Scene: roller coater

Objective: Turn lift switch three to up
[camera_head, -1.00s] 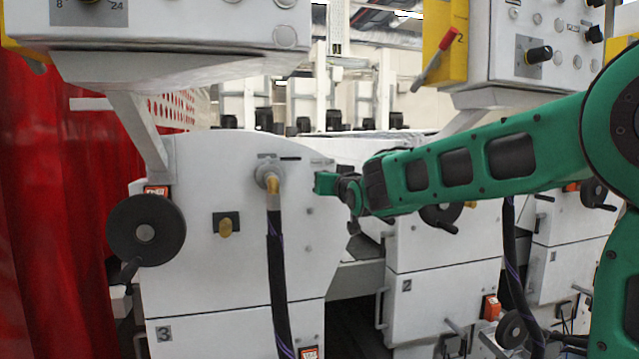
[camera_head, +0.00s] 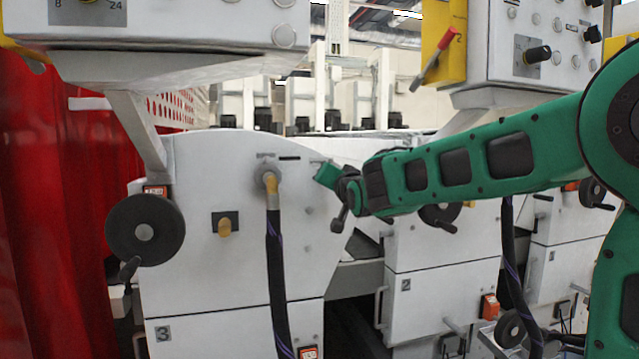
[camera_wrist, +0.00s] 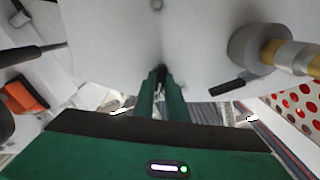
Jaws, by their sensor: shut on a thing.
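My gripper (camera_head: 322,173) is at the upper right of the white side panel (camera_head: 200,200) of the unit marked 3. Its green fingers also show in the wrist view (camera_wrist: 161,78), closed close together with their tips at the panel face. The gripper is shut on a small part there, which I take to be lift switch three. The fingers hide most of it, and I cannot read whether it points up or down. The gripper is tilted in the head view.
A hose fitting (camera_head: 268,178) with a black hose (camera_head: 276,270) hanging from it is left of the gripper. A black handwheel (camera_head: 145,231) and a brass knob (camera_head: 226,226) are farther left. Unit 2 (camera_head: 440,235) stands to the right. A control box (camera_head: 180,25) overhangs above.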

